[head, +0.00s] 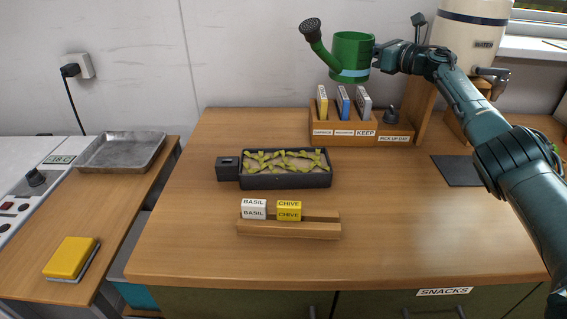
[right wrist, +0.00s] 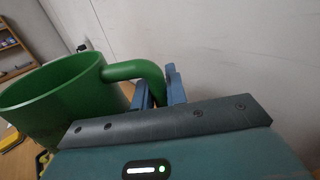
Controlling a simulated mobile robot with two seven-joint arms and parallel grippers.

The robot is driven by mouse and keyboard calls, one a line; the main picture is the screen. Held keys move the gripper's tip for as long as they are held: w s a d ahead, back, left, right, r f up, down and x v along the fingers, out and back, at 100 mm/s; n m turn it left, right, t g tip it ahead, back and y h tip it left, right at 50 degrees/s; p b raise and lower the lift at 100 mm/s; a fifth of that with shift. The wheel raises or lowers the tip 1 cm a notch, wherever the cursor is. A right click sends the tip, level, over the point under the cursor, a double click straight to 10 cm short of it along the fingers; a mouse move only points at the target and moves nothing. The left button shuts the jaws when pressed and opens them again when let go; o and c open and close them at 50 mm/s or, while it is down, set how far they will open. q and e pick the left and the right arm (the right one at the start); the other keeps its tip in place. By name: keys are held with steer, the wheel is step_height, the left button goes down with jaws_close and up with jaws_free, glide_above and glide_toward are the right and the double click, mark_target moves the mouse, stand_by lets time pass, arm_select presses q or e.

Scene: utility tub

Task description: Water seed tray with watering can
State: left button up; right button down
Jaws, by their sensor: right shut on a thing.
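A green watering can (head: 350,58) with a dark rose on its spout hangs in the air above the back of the counter, its spout pointing left. My right gripper (head: 379,54) is shut on the can's handle; the green handle also shows in the right wrist view (right wrist: 135,70) between the blue fingers (right wrist: 160,88). The can looks about upright. The dark seed tray (head: 290,182) with green seedlings stands on the counter, below and to the left of the can. My left gripper is not in view.
A wooden holder (head: 360,130) with several upright packets stands under the can. A wooden rack (head: 290,230) with BASIL and CHIVE labels is in front of the tray. A water dispenser (head: 470,35) is at the back right.

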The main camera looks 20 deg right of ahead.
mark_target(352, 40)
steer(key=shift+r, duration=0.15)
steer(key=shift+p, duration=0.4)
steer(key=shift+s, duration=0.1)
steer(key=shift+a+n, duration=0.1)
steer(key=shift+n, duration=0.2)
steer(key=n, duration=0.1)
steer(key=a+n+b, duration=0.1)
steer(key=s+n, duration=0.1)
steer(key=shift+a+r, duration=0.25)
steer(key=shift+a, duration=0.15)
steer(key=shift+s+a+r+n+b, duration=0.25)
steer(key=shift+s+a+n, duration=0.1)
steer(key=shift+a+n, duration=0.2)
steer(key=shift+s+a+r+n+b, duration=0.1)
steer(key=shift+s+a+n+b, duration=0.2)
steer(key=shift+a+n, duration=0.25)
stand_by(2.2)
steer(key=shift+s+a+r+n+p, duration=0.3)
steer(key=shift+s+a+r+n, duration=0.1)
steer(key=shift+a+r+n, duration=0.25)
stand_by(1.3)
